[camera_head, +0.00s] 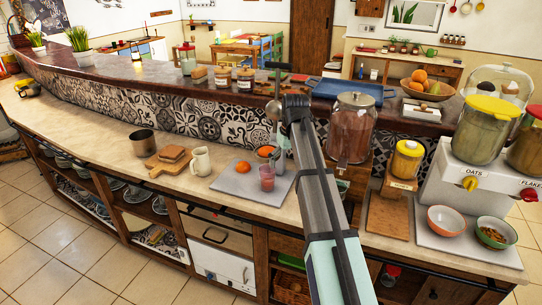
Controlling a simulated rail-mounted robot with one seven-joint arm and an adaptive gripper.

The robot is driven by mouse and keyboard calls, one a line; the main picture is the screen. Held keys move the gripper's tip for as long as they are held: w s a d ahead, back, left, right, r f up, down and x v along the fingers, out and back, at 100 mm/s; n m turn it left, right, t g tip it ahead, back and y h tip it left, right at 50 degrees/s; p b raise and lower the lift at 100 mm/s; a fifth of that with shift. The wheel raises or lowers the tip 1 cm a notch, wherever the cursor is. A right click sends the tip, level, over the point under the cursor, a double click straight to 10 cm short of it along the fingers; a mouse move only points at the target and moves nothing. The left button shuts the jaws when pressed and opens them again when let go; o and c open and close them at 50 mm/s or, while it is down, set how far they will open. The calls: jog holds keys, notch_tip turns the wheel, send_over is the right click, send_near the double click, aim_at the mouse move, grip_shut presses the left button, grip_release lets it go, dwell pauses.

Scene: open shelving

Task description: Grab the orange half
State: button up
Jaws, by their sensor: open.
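A small orange piece (242,167), which looks like the orange half, lies on the grey board (228,184) on the lower counter. A second orange piece (266,152) sits just behind it to the right, close to my gripper. It is too small to tell which shows a cut face. My arm reaches in from the lower right. My gripper (281,140) is small in view and partly hidden by the arm. It is open, above the board's right side, to the right of both orange pieces.
A glass of red drink (267,178) stands on the board in front of my gripper. A white mug (201,161), bread on a wooden board (160,169) and a metal pot (143,142) stand left. A large jar (352,128) stands right of the arm. The raised ledge (150,76) runs behind.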

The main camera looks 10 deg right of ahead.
jog(key=w+a+r+n+t+y+b, duration=0.1)
jog(key=w+r+n+t+b, duration=0.2)
jog(key=r, duration=1.3)
jog(key=m+p, duration=0.1)
jog(key=p, duration=0.4)
send_over(268, 148)
jog(key=s+d, duration=0.1)
jog(key=s, duration=0.1)
notch_tip(268, 148, down, 11)
jog(key=shift+p+x, duration=1.05)
jog(key=shift+x, duration=1.6)
jog(key=shift+s+a, duration=0.1)
jog(key=shift+s, duration=0.05)
jog(key=c, duration=1.3)
